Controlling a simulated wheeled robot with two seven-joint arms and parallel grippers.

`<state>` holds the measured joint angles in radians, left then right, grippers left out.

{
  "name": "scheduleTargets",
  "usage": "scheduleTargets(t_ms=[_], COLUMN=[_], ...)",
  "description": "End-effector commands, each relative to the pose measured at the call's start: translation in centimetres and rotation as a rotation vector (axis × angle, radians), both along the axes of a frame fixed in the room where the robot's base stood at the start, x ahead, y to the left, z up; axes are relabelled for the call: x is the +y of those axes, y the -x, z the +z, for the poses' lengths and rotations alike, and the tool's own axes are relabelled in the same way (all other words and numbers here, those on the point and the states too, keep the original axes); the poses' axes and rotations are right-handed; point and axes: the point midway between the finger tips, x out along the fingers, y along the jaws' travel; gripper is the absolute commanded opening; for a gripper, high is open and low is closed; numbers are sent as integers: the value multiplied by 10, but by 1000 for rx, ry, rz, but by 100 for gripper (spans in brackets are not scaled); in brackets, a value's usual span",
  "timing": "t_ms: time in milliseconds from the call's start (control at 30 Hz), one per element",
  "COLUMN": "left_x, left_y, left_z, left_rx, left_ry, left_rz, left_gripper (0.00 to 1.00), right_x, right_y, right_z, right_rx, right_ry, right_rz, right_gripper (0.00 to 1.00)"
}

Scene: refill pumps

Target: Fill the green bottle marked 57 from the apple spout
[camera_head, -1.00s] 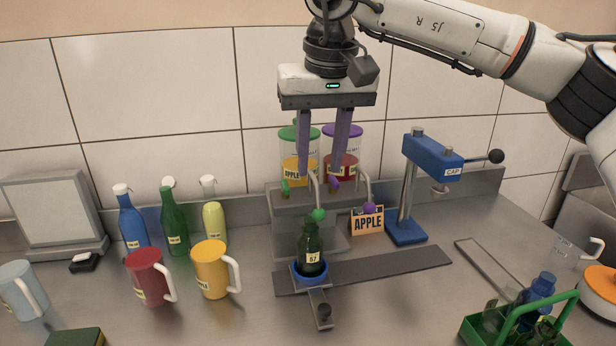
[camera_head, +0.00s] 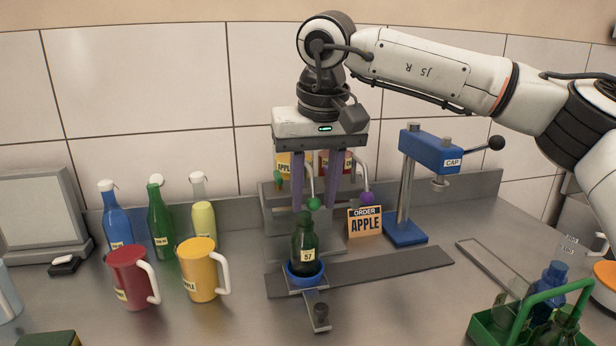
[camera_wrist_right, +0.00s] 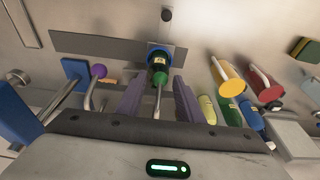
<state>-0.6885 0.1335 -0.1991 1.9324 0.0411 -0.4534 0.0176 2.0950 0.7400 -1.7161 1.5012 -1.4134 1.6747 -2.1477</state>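The green bottle marked 57 (camera_head: 305,243) stands upright in a blue ring holder (camera_head: 304,279) on the slide, under the green-tipped spout (camera_head: 314,203). The bottle also shows in the right wrist view (camera_wrist_right: 158,66). Behind my gripper, the container labelled APPLE (camera_head: 287,165) is partly hidden; a red container (camera_head: 338,160) stands beside it, with a purple-tipped spout (camera_head: 366,198). My right gripper (camera_head: 315,208) points down, open, its purple fingers apart on either side of the green-tipped spout, above the bottle. No held thing shows between them. My left gripper is not in view.
A red mug (camera_head: 130,280), a yellow mug (camera_head: 201,272) and several bottles stand left. A green crate (camera_head: 490,325) is at front right.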

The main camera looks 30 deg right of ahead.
Motion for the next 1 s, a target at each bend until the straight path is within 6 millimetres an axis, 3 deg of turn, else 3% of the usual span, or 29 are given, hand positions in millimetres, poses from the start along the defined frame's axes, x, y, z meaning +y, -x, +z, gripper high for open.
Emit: scheduleTargets(t_ms=[167,333,567,1000], left_x=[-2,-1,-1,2], left_y=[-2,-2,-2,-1], left_z=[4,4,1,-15], left_rx=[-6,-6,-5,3], left_ry=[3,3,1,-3], left_rz=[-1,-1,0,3], left_gripper=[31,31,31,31], right_x=[0,0,0,0], right_y=[0,0,0,0], right_z=[1,1,-1,-23], right_rx=[0,0,0,2], right_ry=[-1,-1,-1,-2], right_rz=[-1,-1,-1,-1], right_gripper=[34,5,5,5])
